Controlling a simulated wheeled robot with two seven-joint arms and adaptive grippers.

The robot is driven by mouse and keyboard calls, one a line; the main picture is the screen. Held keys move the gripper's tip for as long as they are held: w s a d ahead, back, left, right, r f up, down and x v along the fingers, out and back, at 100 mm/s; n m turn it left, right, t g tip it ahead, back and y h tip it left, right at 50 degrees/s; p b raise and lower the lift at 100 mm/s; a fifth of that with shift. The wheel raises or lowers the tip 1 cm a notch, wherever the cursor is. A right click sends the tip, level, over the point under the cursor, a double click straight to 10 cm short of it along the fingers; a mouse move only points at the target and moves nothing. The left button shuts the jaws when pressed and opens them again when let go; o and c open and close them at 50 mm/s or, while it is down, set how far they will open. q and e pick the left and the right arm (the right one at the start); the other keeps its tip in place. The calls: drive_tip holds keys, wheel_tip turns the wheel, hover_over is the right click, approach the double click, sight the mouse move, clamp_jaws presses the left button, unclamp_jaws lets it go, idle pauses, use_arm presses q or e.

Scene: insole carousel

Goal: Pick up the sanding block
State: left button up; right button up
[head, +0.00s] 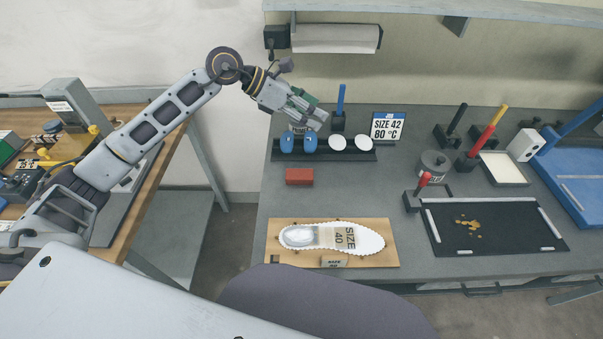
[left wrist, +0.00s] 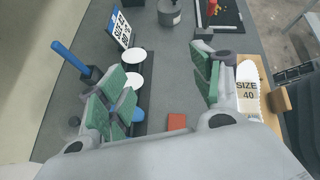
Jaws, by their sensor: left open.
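The sanding block (head: 299,176) appears to be the red-brown block lying flat on the grey bench, in front of the black rack. It also shows in the left wrist view (left wrist: 177,122), low between the fingers. My left gripper (head: 306,109) is above the back left of the bench, over the rack's left end and behind the block. In the left wrist view its green-padded fingers (left wrist: 160,88) are wide apart with nothing between them. The gripper is apart from the block. My right gripper is not in view.
The black rack (head: 270,154) holds blue and white round pads. A blue-handled tool (head: 340,98) and a size sign (head: 387,127) stand behind it. A wooden board (head: 385,258) with an insole lies in front.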

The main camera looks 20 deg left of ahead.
use_arm(q)
drive_tip(key=s+a+f+m+g+y, duration=0.3)
drive_tip(key=s+a+f+y, duration=0.1)
drive_tip(key=a+f+y, duration=0.2)
drive_tip(key=shift+s+a+f+m, duration=0.4)
drive_tip(key=shift+a+f, duration=0.3)
drive_tip(key=shift+a, duration=0.3)
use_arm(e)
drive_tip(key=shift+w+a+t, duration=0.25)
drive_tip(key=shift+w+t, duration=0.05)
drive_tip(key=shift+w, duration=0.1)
use_arm(q)
hover_over(298, 174)
drive_tip(key=a, duration=0.2)
drive_tip(key=shift+s+a+f, duration=0.1)
drive_tip(key=shift+s+f, duration=0.05)
drive_tip(key=shift+f, duration=1.85)
drive_tip(key=shift+s+f, duration=0.15)
drive_tip(key=shift+f, duration=1.8)
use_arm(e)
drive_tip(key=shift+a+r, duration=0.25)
use_arm(q)
drive_tip(key=shift+f+p, duration=0.15)
drive_tip(key=shift+p, duration=0.15)
